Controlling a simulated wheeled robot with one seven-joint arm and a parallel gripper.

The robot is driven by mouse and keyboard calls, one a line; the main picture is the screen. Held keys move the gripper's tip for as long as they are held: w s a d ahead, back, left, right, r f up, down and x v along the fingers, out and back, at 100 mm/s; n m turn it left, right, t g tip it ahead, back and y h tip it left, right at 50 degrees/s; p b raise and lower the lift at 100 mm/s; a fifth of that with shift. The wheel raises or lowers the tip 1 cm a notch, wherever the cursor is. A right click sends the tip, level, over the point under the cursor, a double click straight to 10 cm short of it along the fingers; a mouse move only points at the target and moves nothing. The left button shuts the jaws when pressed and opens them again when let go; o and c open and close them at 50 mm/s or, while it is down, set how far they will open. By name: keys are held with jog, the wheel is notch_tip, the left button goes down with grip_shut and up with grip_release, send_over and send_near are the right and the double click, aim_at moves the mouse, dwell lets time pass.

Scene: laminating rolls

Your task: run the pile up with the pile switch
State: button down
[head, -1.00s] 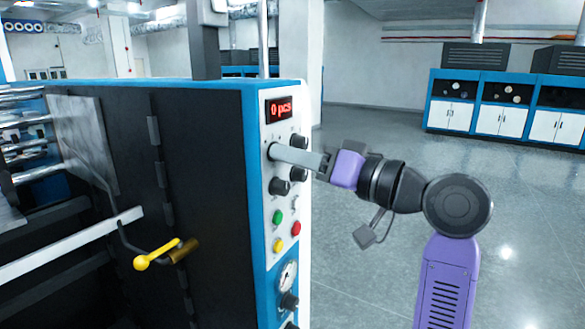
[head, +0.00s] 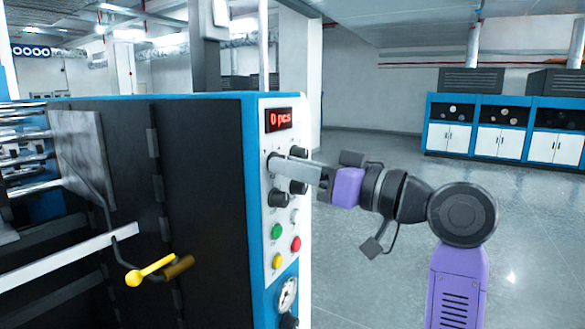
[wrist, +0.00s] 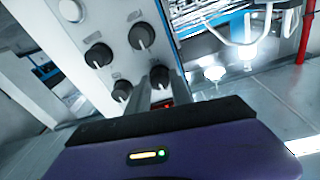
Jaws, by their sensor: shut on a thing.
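The control panel (head: 284,235) is the white front face of a blue-edged machine. My gripper (head: 271,163) reaches it from the right in the head view and is shut on the upper-left black knob. In the head view the fingers mostly hide that knob. In the wrist view the knob (wrist: 160,75) sits between the two fingertips (wrist: 163,84). Other black knobs are close by: upper right (head: 300,153), lower right (head: 298,187) and lower left (head: 278,198). The labels are too small to read, so I cannot tell which is marked for the pile.
A red display (head: 279,119) above the knobs reads "0 pcs". Green (head: 277,231), red (head: 295,243), yellow (head: 277,261) and white buttons sit below. A yellow-handled lever (head: 150,270) sticks out at left. Blue cabinets (head: 500,125) stand far back; the floor right is open.

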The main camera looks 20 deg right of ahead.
jog(key=c, duration=1.1)
grip_release()
jog(key=shift+c, duration=0.2)
jog(key=b+v, duration=0.1)
jog(key=v, duration=0.6)
jog(key=shift+s+d, duration=0.25)
jog(key=shift+s, duration=0.1)
